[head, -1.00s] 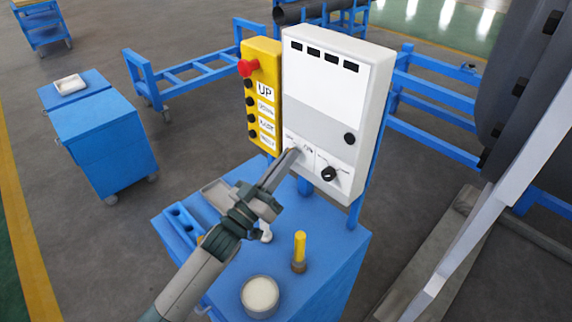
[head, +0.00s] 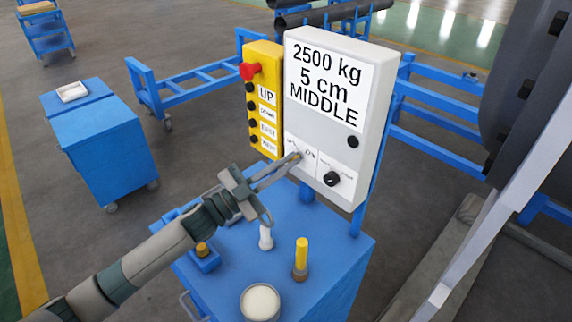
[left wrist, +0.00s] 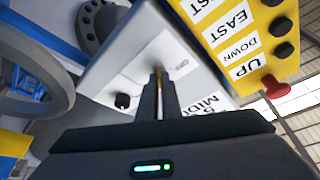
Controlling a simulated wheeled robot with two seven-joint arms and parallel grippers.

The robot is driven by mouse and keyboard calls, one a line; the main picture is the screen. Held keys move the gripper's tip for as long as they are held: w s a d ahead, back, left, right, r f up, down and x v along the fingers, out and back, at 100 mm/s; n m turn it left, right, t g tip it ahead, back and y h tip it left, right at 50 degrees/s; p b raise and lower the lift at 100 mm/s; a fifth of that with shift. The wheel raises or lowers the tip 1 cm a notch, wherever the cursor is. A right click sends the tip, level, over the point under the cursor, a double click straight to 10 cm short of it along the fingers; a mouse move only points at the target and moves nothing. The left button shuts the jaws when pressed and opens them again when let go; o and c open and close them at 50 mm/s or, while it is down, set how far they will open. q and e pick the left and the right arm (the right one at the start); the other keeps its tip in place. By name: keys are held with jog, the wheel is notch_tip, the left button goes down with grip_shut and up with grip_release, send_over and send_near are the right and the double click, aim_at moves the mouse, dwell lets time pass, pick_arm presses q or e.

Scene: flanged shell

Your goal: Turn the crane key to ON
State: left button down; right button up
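The white control box (head: 348,138) stands upright on a blue cart, its display lit with "2500 kg 5 cm MIDDLE". The crane key is at the box's lower left; its brass part (left wrist: 158,78) shows between my fingertips in the left wrist view. My left gripper (head: 296,157) reaches in from the left, its narrow fingers close together on the key at the panel. Fingers hide most of the key, and its exact angle is unclear. A black knob (head: 332,179) sits to the right of the key. My right gripper is not in view.
A yellow button pendant (head: 263,108) with a red stop button is fixed left of the box. On the blue cart top (head: 322,272) stand a yellow-handled tool (head: 301,255) and a round pale container (head: 260,302). A grey-white beam (head: 497,222) rises at right.

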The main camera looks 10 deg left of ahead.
pick_arm(q)
jog(key=shift+r+m+g, duration=0.1)
jog(key=shift+m+g, duration=0.5)
jog(key=shift+m, duration=0.5)
jog(key=c, duration=2)
grip_release()
